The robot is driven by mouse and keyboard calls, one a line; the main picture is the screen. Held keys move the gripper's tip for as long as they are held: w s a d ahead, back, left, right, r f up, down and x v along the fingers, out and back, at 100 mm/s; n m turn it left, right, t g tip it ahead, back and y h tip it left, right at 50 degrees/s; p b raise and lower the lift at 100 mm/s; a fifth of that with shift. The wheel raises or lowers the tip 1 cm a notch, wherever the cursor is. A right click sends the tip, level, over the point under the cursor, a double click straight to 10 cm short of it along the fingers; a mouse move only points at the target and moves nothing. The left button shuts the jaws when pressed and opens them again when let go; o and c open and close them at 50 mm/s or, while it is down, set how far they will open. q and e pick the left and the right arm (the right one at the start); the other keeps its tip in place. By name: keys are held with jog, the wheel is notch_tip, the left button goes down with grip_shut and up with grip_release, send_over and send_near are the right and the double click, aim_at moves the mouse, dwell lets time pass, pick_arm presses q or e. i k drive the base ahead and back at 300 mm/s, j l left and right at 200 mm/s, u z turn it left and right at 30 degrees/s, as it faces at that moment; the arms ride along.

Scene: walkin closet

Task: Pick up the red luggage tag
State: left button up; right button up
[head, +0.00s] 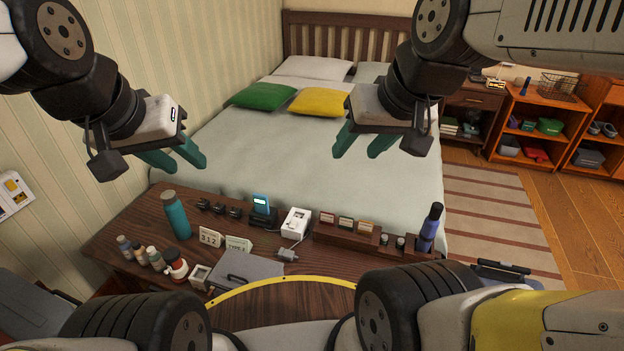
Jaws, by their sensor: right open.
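I cannot make out a red luggage tag for certain in the head view. A small red-and-white item (176,267) stands among small bottles at the left of the wooden desk (120,232), but it looks more like a jar than a tag. My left gripper (180,158) hangs above the left side of the desk and bed, with its green fingers apart and nothing between them. My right gripper (366,146) is over the bed, also open and empty. Both are well above the desk and touch nothing.
The desk holds a teal bottle (176,214), number cards (238,243), a white device (296,222), a wooden organizer (340,235), a blue bottle (430,228) and a grey case (245,272). The bed (270,145) lies behind. Shelves (510,118) stand right; striped rug (490,205) is clear.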

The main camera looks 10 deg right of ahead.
aim_at(326, 218)
jog(key=z, duration=2.15)
jog(key=u, duration=1.7)
jog(key=j, duration=0.35)
jog(key=i+j+u, duration=0.15)
jog(key=j, duration=0.2)
